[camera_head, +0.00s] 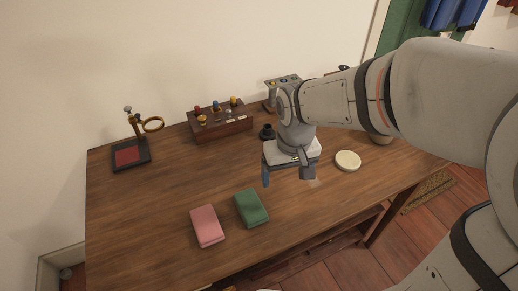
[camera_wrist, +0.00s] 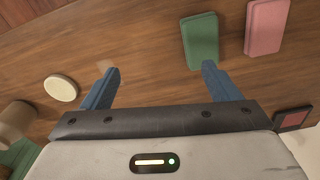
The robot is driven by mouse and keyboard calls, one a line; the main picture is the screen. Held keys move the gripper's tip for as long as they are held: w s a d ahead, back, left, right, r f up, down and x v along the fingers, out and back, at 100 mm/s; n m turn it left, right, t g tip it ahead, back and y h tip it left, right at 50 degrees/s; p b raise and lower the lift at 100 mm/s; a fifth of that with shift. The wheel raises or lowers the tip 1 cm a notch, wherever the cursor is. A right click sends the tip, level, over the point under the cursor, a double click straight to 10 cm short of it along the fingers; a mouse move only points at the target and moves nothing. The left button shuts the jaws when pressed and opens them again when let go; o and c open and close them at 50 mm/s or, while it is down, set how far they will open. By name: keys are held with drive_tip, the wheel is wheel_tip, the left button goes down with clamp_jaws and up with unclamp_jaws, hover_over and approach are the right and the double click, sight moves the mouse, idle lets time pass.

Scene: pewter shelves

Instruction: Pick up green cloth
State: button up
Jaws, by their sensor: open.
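The green cloth (camera_head: 251,208) is a folded rectangular pad lying flat on the wooden table, near its front edge. It also shows in the wrist view (camera_wrist: 200,40), close to the tip of one finger. My gripper (camera_head: 286,175) is above the table, to the right of and behind the green cloth. In the wrist view my gripper (camera_wrist: 159,72) has its two blue fingers spread apart with nothing between them but bare table below. It is open and apart from the cloth.
A pink cloth (camera_head: 207,226) lies just left of the green one. A round cream disc (camera_head: 347,161) lies to the right. A wooden box with coloured knobs (camera_head: 220,122) and a stand with a brass ring (camera_head: 131,152) are at the back. The table's left middle is clear.

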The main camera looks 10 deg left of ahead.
sight(250, 205)
drive_tip(key=shift+o, duration=0.2)
drive_tip(key=a+f+n+b, duration=0.1)
drive_tip(key=a+f, duration=0.3)
drive_tip(key=a+f+n+b, duration=0.1)
drive_tip(key=a+f, duration=0.2)
drive_tip(key=a, duration=0.1)
drive_tip(key=shift+a+f+g, duration=0.35)
drive_tip(key=shift+g, duration=0.05)
drive_tip(key=f, duration=0.3)
drive_tip(key=f+b, duration=0.1)
drive_tip(key=f, duration=0.3)
drive_tip(key=shift+w+a+f, duration=0.15)
drive_tip(key=shift+a+f, duration=0.05)
drive_tip(key=shift+f, duration=0.05)
drive_tip(key=shift+c, duration=0.4)
drive_tip(key=c, duration=1)
drive_tip(key=shift+r, duration=0.1)
drive_tip(key=shift+c, duration=0.2)
